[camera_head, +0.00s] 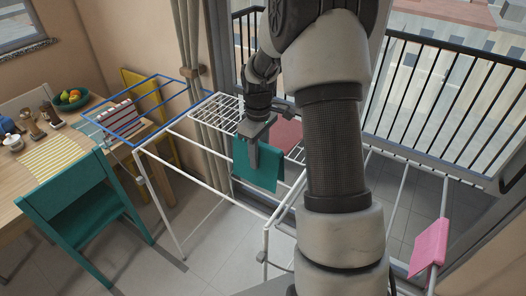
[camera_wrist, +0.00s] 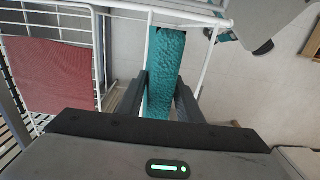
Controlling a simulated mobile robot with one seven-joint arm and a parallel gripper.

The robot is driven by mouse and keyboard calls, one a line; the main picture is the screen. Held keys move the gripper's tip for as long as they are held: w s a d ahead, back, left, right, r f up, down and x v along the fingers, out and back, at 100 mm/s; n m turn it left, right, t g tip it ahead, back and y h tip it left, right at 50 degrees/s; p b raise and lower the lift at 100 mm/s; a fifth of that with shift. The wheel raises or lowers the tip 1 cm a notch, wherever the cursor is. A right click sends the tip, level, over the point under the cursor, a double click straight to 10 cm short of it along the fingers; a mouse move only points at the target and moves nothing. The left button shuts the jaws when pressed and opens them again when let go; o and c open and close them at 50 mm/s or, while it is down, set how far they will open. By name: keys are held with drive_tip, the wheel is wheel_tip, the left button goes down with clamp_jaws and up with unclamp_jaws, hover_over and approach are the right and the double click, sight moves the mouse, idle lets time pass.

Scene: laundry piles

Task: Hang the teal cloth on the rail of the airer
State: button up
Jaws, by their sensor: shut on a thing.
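The teal cloth (camera_head: 268,176) hangs down from my gripper (camera_head: 254,158), over the middle of the airer (camera_head: 205,153). In the wrist view the teal cloth (camera_wrist: 165,55) is a narrow strip running between the two dark fingers of my gripper (camera_wrist: 160,88), which is shut on it. The white side rail of the airer (camera_wrist: 210,65) runs close to the right of the cloth. I cannot tell whether the cloth touches a rail. My arm hides part of the airer's right side.
A dusty red cloth (camera_head: 287,134) hangs on the airer behind my gripper; it also shows in the wrist view (camera_wrist: 55,75). A pink cloth (camera_head: 429,243) lies over a rail at the right. A teal chair (camera_head: 75,200) and a wooden table (camera_head: 60,140) stand at the left.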

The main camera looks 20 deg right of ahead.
drive_tip(key=shift+s+a+b, duration=0.8)
drive_tip(key=shift+s+a, duration=2.4)
drive_tip(key=shift+a, duration=1.15)
drive_tip(key=shift+f+b, duration=5.1)
drive_tip(key=shift+f, duration=2)
drive_tip(key=o, duration=1.2)
